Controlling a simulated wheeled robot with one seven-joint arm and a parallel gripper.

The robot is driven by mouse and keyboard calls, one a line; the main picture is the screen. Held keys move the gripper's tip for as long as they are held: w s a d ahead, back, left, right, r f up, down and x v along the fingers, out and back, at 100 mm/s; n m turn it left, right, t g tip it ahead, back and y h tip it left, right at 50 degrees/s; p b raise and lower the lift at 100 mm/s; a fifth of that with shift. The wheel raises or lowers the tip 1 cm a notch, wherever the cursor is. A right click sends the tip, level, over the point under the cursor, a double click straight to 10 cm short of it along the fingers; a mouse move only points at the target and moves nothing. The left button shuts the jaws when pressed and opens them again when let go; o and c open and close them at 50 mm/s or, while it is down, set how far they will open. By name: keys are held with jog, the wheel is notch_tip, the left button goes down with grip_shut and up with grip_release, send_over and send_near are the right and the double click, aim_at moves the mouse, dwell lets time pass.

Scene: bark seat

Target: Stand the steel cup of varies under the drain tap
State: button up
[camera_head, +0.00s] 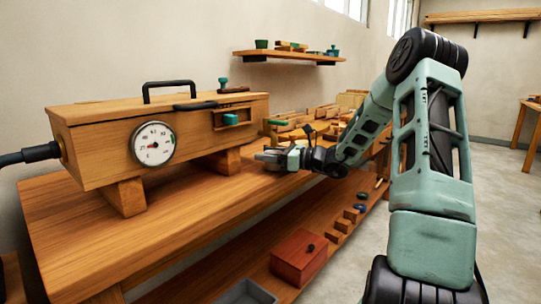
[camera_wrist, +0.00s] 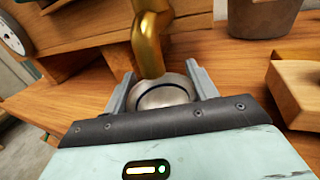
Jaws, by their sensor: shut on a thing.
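My gripper (camera_wrist: 162,84) is shut on the steel cup (camera_wrist: 166,97), with one finger on each side of it. The cup shows as a round metal shape with a dark ring. The brass drain tap (camera_wrist: 149,42) curves down in front of the wooden box, and its lower end overlaps the cup's far edge in the wrist view. I cannot tell the gap between tap and cup. In the head view my gripper (camera_head: 272,157) is low over the bench, beside the box's right leg. The tap is not clear there, and whether the cup touches the bench is unclear.
The wooden box (camera_head: 100,165) with a dial (camera_head: 153,143) stands on the bench (camera_head: 75,235). Wooden blocks (camera_head: 300,130) lie behind my gripper; one block (camera_wrist: 300,92) and a grey-brown pot (camera_wrist: 265,14) are close on the right. A red box (camera_head: 299,257) sits on the lower shelf.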

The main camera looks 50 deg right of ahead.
jog(key=shift+f, duration=0.25)
dwell(0.5)
jog(key=o, duration=1.1)
jog(key=p+v, duration=0.1)
jog(key=v, duration=1.6)
jog(key=shift+s+d+p, duration=0.1)
jog(key=shift+s+p, duration=0.05)
jog(key=shift+p, duration=0.25)
